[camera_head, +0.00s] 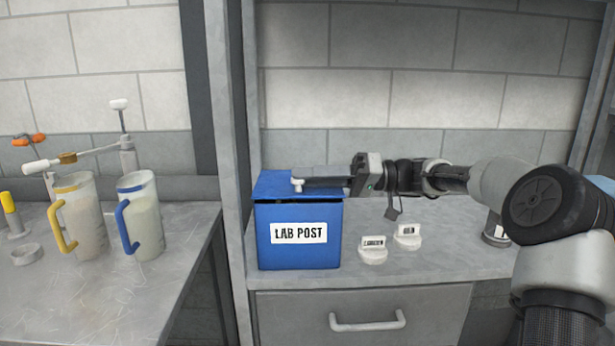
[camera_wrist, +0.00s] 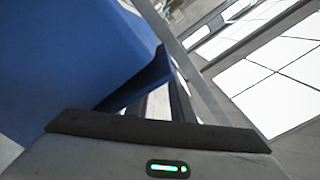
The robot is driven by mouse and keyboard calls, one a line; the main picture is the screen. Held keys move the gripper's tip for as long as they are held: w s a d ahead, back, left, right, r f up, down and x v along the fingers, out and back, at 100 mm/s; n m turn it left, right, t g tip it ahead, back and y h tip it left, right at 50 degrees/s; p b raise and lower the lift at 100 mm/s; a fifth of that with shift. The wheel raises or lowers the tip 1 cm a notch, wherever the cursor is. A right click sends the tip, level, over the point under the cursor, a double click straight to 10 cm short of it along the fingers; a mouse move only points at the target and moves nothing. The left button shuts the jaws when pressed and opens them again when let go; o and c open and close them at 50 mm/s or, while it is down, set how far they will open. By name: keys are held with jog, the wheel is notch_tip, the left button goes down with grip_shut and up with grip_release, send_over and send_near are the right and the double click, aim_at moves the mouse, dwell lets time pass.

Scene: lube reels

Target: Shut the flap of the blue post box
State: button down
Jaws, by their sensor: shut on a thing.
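The blue post box (camera_head: 298,240) stands on the grey counter with a white LAB POST label on its front. Its blue flap (camera_head: 272,186) is on top and looks close to flat, but my gripper hides part of it, so I cannot tell if it is fully down. My gripper (camera_head: 298,181) reaches in from the right, level, with its fingers over the top of the box. In the wrist view, blue surfaces of the box (camera_wrist: 75,65) fill the left, and a blue edge (camera_wrist: 140,85) lies against the gripper. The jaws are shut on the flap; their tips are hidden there.
Two small white labelled knobs, one at the front (camera_head: 373,250) and one behind (camera_head: 407,237), stand right of the box. A post (camera_head: 230,170) rises just left of it. Two jugs, yellow-handled (camera_head: 82,220) and blue-handled (camera_head: 142,220), stand on the left bench. A drawer (camera_head: 365,318) is below.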

jog(key=shift+s, duration=0.15)
jog(key=c, duration=1.5)
grip_release()
jog(key=shift+r, duration=0.1)
jog(key=shift+d, duration=0.2)
jog(key=d+p, duration=0.3)
jog(key=d, duration=1.4)
